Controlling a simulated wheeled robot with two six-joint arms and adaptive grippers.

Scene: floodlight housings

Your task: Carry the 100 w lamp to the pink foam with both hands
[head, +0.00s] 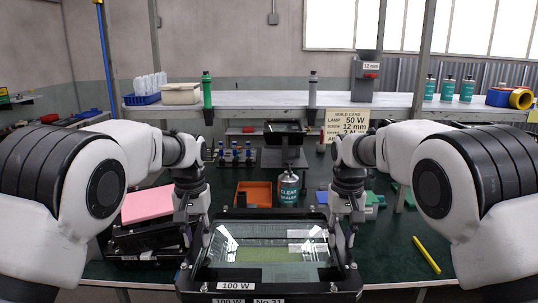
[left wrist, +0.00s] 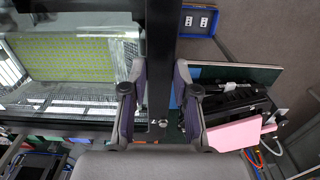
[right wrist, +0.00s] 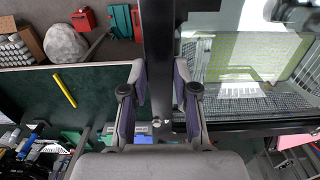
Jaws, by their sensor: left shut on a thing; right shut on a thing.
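The 100 W lamp (head: 265,250), a black-framed floodlight with a glass front and a "100 W" label, is in front of me at the near side of the bench. My left gripper (head: 190,240) is shut on its left frame edge, which also shows between the fingers in the left wrist view (left wrist: 158,85). My right gripper (head: 348,238) is shut on its right frame edge, seen in the right wrist view (right wrist: 160,78). The pink foam (head: 148,204) lies left of the lamp, on dark equipment; it also shows in the left wrist view (left wrist: 232,134). I cannot tell the lamp's height above the bench.
An orange tray (head: 254,193) and a sealer can (head: 289,188) stand behind the lamp. A yellow stick (head: 426,254) lies on the green bench mat at right. A shelf (head: 260,105) spans the back.

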